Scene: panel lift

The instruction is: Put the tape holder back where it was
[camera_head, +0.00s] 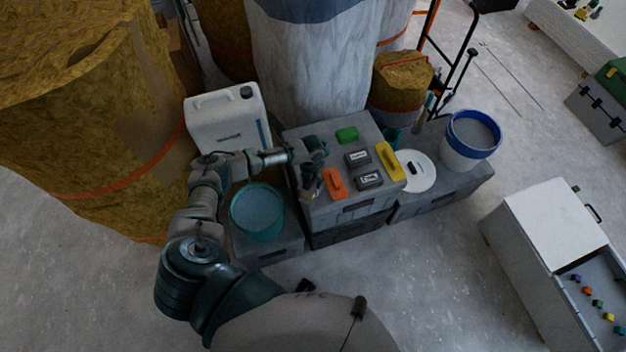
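My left gripper (311,188) is over the left edge of the grey crate top (322,212), with its fingers pointing down. Its fingers are small and dark here, so I cannot tell whether they are open or hold something. An orange item (334,183) lies just right of it. Two black boxes with white labels (357,158) lie further right, with a yellow item (389,161) beyond them and a green item (347,134) at the back. I cannot tell which thing is the tape holder. My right gripper is not in view.
A teal bucket (257,212) stands left of the crate, below my forearm. A white canister (228,118) is behind it. A white lid (415,171) and a blue-rimmed bucket (469,139) stand to the right. Large wrapped rolls (90,110) crowd the left and back.

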